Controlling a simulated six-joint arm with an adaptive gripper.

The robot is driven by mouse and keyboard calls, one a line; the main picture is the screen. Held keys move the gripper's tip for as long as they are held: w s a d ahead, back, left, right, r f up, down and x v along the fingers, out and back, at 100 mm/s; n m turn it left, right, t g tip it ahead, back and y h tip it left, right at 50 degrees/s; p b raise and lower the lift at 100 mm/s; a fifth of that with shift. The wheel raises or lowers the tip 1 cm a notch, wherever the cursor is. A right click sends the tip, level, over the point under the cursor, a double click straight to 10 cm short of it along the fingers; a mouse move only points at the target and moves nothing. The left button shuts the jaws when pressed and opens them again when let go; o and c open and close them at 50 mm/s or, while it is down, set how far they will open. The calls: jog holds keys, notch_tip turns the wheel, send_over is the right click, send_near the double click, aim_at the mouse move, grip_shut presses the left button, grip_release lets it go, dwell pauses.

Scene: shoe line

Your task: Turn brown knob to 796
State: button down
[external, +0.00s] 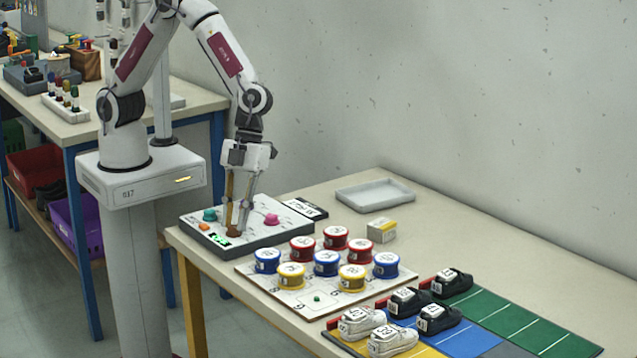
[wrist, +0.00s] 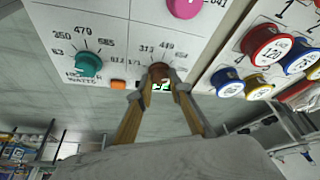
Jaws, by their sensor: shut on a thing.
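The brown knob (wrist: 159,72) sits on a white control panel (external: 240,224) with a printed number scale around it. My gripper (external: 238,232) points down at the panel and is shut on the brown knob, one finger on each side. A green-lit display (wrist: 160,86) is just in front of the knob, partly covered, and its digits cannot be read. A teal knob (wrist: 88,64) with its own scale, a pink knob (external: 271,220) and an orange button (external: 204,227) are also on the panel.
A white board (external: 265,282) with several red, blue and yellow round tins stands right of the panel. Several shoes stand on coloured mats (external: 520,325) at the front right.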

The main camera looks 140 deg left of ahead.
jog(key=shift+s, duration=0.1)
jog(key=c, duration=1.8)
grip_release()
jog(key=shift+c, duration=0.2)
jog(key=shift+r, duration=0.1)
jog(key=v, duration=0.7)
jog(key=shift+r, duration=0.15)
